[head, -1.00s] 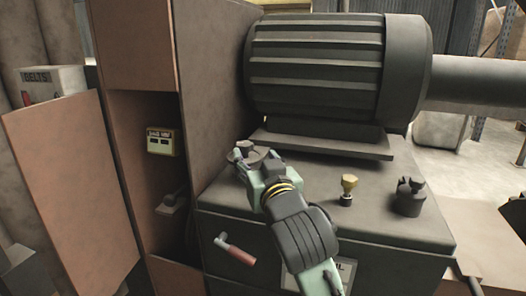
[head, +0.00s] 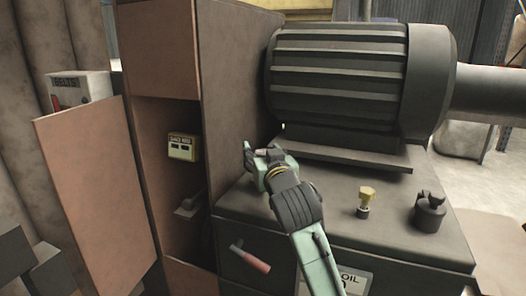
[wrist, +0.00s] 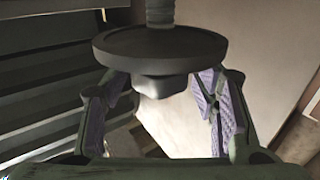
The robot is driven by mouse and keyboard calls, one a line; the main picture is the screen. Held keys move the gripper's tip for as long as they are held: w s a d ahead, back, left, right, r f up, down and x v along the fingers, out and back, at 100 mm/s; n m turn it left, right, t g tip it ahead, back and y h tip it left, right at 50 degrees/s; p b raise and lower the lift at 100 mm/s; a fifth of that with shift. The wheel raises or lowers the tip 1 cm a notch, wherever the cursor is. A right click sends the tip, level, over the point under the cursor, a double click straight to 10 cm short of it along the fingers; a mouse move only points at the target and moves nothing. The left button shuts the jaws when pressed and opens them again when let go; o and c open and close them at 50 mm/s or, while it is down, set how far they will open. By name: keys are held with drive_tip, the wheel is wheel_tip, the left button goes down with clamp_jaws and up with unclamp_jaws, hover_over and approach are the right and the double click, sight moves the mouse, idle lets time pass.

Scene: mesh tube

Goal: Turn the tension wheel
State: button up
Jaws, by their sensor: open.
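The tension wheel (wrist: 160,45) is a dark round disc on a threaded stem in the wrist view, with a faceted hub (wrist: 160,86) on its near face. My gripper (head: 257,154) is open at the left back corner of the machine top in the head view. In the wrist view its two padded fingers stand on either side of the hub, with a gap showing on both sides. In the head view my gripper largely hides the wheel.
The large ribbed motor (head: 340,80) stands just behind my gripper. A tall brown cabinet (head: 236,90) rises close on the left, with an open door (head: 95,190). A brass fitting (head: 366,197), a dark cap (head: 429,212) and a red-handled lever (head: 250,257) are nearby.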

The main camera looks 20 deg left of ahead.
drive_tip(key=shift+c, duration=0.5)
drive_tip(key=c, duration=1.1)
